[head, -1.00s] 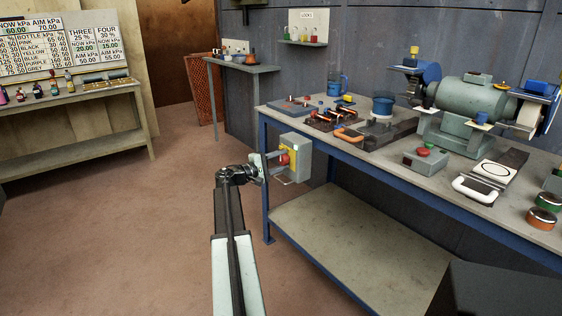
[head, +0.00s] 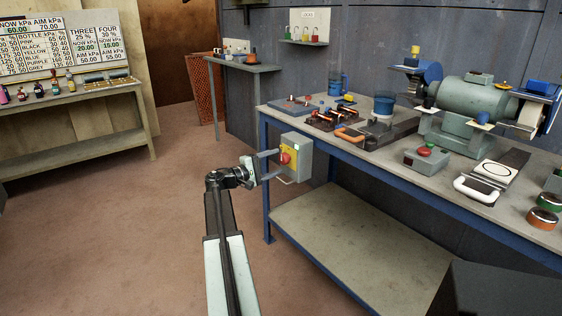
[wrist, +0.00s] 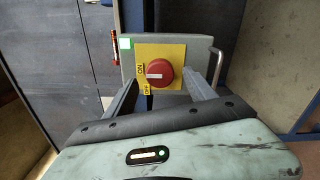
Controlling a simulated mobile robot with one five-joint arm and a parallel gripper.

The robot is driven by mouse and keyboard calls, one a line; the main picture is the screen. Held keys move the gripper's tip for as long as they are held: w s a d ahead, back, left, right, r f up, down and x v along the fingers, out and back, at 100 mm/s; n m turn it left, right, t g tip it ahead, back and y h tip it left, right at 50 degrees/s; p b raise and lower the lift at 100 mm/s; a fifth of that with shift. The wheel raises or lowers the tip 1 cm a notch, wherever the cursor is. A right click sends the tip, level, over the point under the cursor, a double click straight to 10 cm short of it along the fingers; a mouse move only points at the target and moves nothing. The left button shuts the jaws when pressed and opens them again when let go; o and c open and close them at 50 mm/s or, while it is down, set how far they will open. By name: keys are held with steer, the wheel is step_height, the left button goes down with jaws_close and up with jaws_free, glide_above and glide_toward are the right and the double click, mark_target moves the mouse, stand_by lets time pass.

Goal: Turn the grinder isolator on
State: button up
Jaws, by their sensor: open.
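The grinder isolator (head: 305,160) is a grey box at the left end of the workbench. It has a yellow plate (wrist: 175,52) with a red rotary knob (wrist: 159,73), which also shows in the head view (head: 285,158). In the wrist view the knob's white bar lies level, its left end towards the ON label (wrist: 140,69); the OFF label (wrist: 147,88) is below that.
The workbench (head: 350,160) carries a bench grinder (head: 465,103) and several tools. A metal loop (wrist: 219,68) sticks out at the box's right side. A shelf (head: 360,235) lies below the bench top. The floor (head: 110,230) to the left is clear.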

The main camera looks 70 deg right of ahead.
steer(key=v, duration=0.3)
steer(key=shift+w+a, duration=0.2)
steer(key=shift+a, duration=0.15)
